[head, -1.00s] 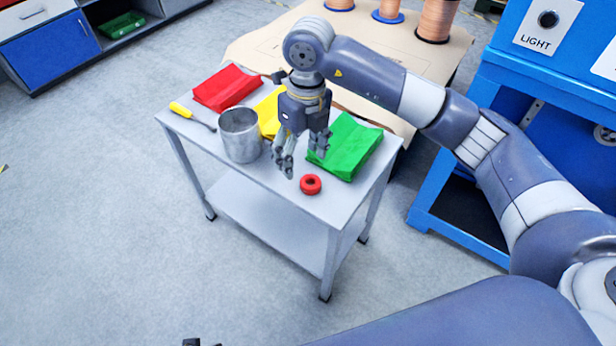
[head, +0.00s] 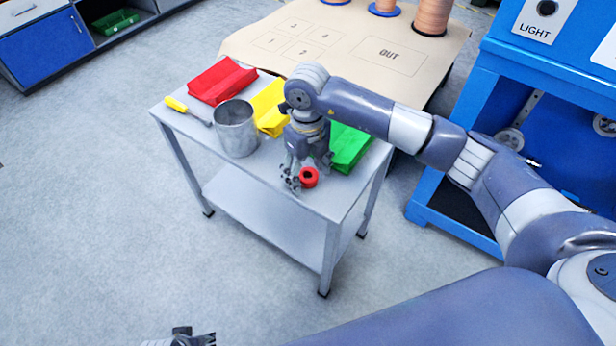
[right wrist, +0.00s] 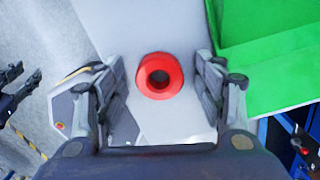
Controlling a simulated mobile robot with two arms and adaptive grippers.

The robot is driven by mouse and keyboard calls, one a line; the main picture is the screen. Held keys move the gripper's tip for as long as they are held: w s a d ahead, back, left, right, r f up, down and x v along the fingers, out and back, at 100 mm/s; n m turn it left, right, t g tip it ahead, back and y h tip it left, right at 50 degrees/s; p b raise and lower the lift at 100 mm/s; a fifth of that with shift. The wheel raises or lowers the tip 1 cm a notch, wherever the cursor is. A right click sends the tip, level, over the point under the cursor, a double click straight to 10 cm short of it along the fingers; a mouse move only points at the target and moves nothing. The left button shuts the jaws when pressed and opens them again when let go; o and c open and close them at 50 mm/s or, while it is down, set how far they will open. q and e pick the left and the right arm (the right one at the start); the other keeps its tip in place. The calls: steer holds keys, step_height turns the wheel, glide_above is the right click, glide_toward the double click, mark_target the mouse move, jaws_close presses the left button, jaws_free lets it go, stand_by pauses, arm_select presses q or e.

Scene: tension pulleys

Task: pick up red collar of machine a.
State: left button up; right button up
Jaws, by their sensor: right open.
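The red collar (head: 309,177) is a small ring lying on the grey table top near its front edge. In the right wrist view the red collar (right wrist: 159,76) shows its dark hole, between and a little beyond the open fingers. My right gripper (head: 306,180) is low over the table, right at the collar. Its fingers (right wrist: 160,90) are apart, one on each side of the collar, with a gap on both sides. My left gripper (head: 180,338) shows only in part at the bottom edge of the head view, too little to tell its state.
On the grey table (head: 270,182) stand a metal cup (head: 236,130), a yellow-handled tool (head: 177,104) and red (head: 222,80), yellow (head: 268,104) and green (head: 346,150) bins. The green bin is close beside the right gripper. A blue machine (head: 470,150) stands to the right.

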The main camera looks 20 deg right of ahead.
steer(key=c, duration=1.1)
steer(key=shift+c, duration=0.2)
